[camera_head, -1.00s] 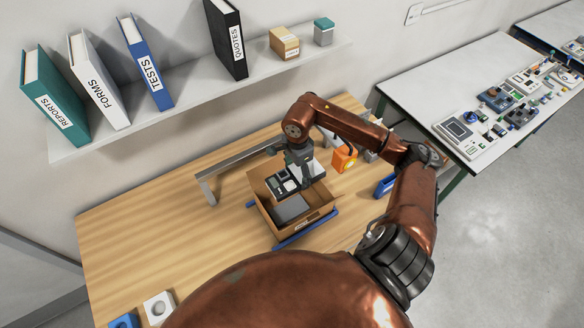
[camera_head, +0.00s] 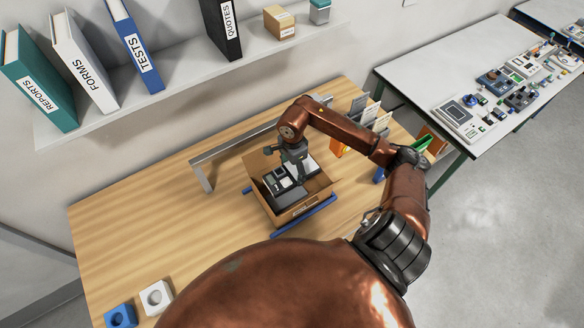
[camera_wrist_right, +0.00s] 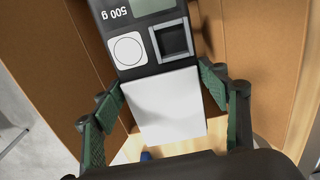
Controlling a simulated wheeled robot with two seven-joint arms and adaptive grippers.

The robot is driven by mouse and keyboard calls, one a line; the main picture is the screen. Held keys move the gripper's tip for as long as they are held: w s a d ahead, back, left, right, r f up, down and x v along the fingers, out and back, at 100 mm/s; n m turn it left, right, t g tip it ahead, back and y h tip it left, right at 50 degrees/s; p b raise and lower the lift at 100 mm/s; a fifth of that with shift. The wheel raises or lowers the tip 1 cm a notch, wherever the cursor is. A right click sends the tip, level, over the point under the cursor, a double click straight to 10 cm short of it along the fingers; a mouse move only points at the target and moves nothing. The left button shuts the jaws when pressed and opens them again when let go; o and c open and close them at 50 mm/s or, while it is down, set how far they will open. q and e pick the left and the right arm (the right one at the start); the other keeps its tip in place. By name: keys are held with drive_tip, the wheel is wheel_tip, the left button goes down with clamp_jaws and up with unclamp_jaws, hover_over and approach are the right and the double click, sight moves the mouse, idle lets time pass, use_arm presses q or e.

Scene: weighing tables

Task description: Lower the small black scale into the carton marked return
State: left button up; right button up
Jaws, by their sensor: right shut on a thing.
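The small black scale (camera_head: 277,182) is inside the upper part of the open brown carton (camera_head: 302,211). In the right wrist view the scale (camera_wrist_right: 150,53) shows a "500 g" mark, a round white button, a square dark recess and a white plate. My right gripper (camera_head: 299,172) is over the carton. Its green-padded fingers (camera_wrist_right: 163,84) stand on both sides of the scale, shut on it. Carton walls show on both sides of the scale in the wrist view. The label on the carton's front is too small to read. The scale's underside is hidden. My left gripper is not in view.
The carton sits on blue rails (camera_head: 308,222) on the wooden table. A grey metal frame (camera_head: 200,172) stands behind it. White and blue blocks (camera_head: 155,297) lie front left. The table's left is clear.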

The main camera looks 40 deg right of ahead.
drive_tip(key=shift+f, duration=0.6)
drive_tip(key=shift+f+b, duration=0.9)
drive_tip(key=shift+b, duration=0.15)
wheel_tip(320, 180, down, 5)
drive_tip(key=b, duration=0.4)
drive_tip(key=shift+r, duration=0.15)
drive_tip(key=shift+f+b, duration=2.1)
drive_tip(key=shift+f, duration=0.2)
drive_tip(key=shift+f+b, duration=0.3)
drive_tip(key=shift+b, duration=0.15)
drive_tip(key=o, duration=1.5)
drive_tip(key=shift+o, duration=0.2)
